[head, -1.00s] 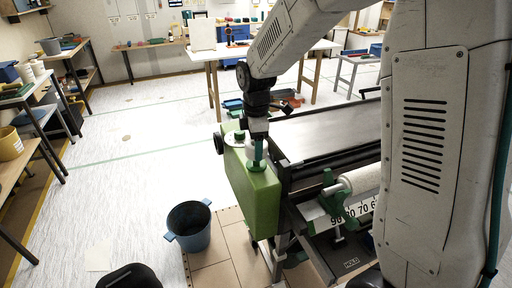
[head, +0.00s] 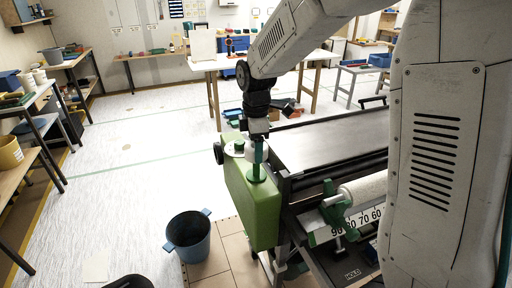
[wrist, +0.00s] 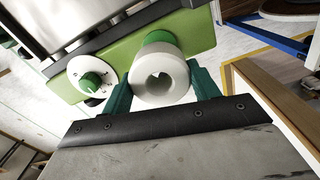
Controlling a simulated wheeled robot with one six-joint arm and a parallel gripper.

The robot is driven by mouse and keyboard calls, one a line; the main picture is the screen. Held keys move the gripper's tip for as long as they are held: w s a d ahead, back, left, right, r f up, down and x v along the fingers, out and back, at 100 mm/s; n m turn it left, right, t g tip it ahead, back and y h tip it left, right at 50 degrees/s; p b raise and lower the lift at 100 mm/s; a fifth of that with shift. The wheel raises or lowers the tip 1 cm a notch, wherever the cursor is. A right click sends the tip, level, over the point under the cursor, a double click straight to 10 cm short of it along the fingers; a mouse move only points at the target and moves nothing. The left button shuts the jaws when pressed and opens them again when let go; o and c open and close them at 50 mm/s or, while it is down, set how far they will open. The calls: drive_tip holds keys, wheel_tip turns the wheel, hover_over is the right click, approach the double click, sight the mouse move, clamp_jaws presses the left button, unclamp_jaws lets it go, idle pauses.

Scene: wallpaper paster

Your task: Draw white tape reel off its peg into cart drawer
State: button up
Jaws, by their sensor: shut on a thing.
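The white tape reel (wrist: 180,82) faces the wrist camera between the two green fingers of my gripper (wrist: 160,90), which is shut on it. A green peg part (wrist: 158,38) shows directly behind the reel. I cannot tell whether the peg is still inside the reel's hole. In the head view my gripper (head: 257,154) points down at the end of the green machine housing (head: 252,210), just above a round green peg base (head: 256,174). The reel is mostly hidden by the fingers there. No cart drawer can be made out clearly.
A white dial with a green knob (wrist: 91,80) sits close beside the reel on the housing. A blue-grey bucket (head: 188,236) stands on the floor in front. A white roller (head: 365,188) and scale lie to the right. The floor on the left is open.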

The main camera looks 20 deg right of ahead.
drive_tip(key=shift+r, duration=0.15)
drive_tip(key=shift+r, duration=1.9)
